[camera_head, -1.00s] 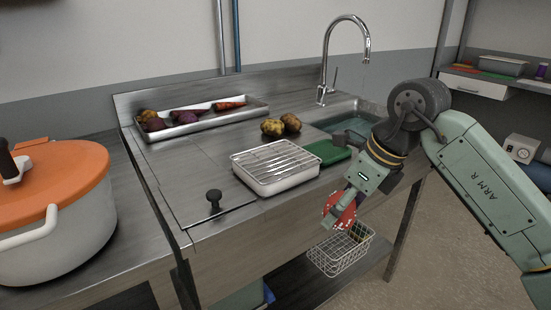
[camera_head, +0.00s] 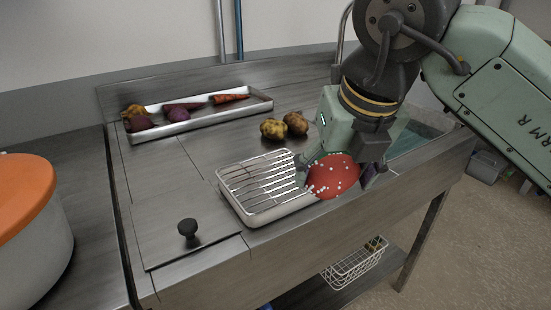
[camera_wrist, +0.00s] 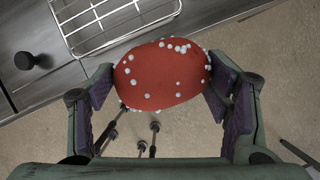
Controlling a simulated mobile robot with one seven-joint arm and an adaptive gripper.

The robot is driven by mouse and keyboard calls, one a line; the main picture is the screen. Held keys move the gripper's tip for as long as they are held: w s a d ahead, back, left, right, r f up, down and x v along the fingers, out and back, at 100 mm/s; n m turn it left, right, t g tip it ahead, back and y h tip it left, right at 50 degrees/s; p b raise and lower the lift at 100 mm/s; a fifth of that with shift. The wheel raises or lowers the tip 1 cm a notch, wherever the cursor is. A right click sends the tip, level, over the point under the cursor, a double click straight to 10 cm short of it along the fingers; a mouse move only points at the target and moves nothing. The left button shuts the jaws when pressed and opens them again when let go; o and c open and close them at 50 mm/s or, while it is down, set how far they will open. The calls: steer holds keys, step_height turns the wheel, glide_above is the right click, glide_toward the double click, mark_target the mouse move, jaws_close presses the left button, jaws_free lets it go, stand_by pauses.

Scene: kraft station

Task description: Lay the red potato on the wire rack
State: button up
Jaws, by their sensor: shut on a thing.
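The red potato (camera_head: 334,177), dotted with small white spots, is between the fingers of my gripper (camera_head: 338,176). In the wrist view the red potato (camera_wrist: 162,75) is pinched by the purple pads of both fingers of my gripper (camera_wrist: 160,84). The wire rack (camera_head: 262,182) sits in a shallow metal tray on the steel counter. In the head view the potato is just right of the rack's right end and appears raised. In the wrist view the rack (camera_wrist: 105,15) is at the upper left, apart from the potato.
Two yellow-brown potatoes (camera_head: 284,125) lie on the counter behind the rack. A long tray (camera_head: 205,114) of vegetables stands at the back. A black knob (camera_head: 188,229) rises left of the rack. An orange-lidded pot (camera_head: 25,200) is far left. A wire basket (camera_head: 356,264) sits below.

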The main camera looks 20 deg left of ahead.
steer(key=p, duration=0.4)
glide_above(271, 172)
steer(key=s+d, duration=0.1)
steer(key=s, duration=0.1)
steer(key=shift+w+f, duration=0.25)
steer(key=shift+f, duration=0.3)
steer(key=shift+w+a+f, duration=0.1)
steer(key=shift+w+a, duration=0.05)
step_height(271, 172, down, 3)
steer(key=shift+f+p, duration=0.2)
steer(key=shift+p, duration=0.2)
steer(key=shift+f, duration=0.1)
steer(key=shift+f+b, duration=0.15)
steer(key=shift+b, duration=0.15)
steer(key=o, duration=1.2)
